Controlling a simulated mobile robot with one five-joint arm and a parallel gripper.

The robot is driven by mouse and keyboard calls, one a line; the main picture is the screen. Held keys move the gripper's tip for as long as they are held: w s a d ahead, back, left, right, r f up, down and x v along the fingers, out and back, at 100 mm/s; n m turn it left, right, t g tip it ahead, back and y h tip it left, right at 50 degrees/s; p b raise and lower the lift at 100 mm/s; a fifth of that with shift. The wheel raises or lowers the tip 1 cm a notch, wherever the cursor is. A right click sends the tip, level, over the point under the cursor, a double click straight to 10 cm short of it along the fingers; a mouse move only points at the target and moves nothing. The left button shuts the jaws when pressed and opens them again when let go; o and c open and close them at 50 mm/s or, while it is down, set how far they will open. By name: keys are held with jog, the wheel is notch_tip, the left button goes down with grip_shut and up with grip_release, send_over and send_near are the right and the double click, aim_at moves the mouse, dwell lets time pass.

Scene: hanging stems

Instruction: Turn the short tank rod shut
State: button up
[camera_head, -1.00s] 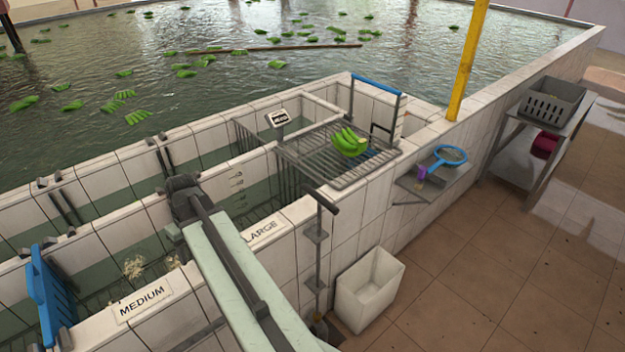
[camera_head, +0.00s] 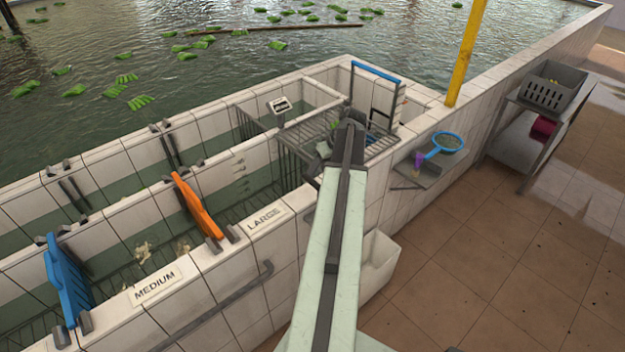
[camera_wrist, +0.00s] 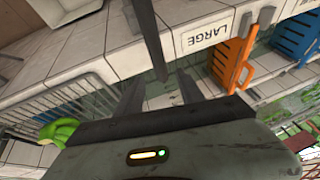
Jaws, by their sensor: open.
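In the wrist view, which is upside down, a dark grey rod (camera_wrist: 148,38) comes in from the top edge. Its lower end lies between the two dark fingers of my gripper (camera_wrist: 159,82), with no clear sign of contact. My gripper is open. In the head view my arm covers the place by the tank wall where the upright rod with its crossbar handle stood, so the rod and my gripper are hidden there. Whether this rod is the short one, I cannot tell.
The tiled tank wall bears a LARGE sign (camera_head: 265,218) and a MEDIUM sign (camera_head: 156,285). An orange gate (camera_head: 197,205) and a blue gate (camera_head: 68,281) stand in the channel. A wire rack (camera_wrist: 75,105) holds green bananas (camera_wrist: 60,132). A white bin (camera_head: 380,262) stands below.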

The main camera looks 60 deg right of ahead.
aim_at(312, 178)
jog(key=b+x, duration=0.5)
jog(key=x, duration=0.1)
jog(key=shift+w+f, duration=0.1)
jog(key=shift+f, duration=0.2)
jog(key=shift+r, duration=0.15)
grip_shut()
dwell(0.7)
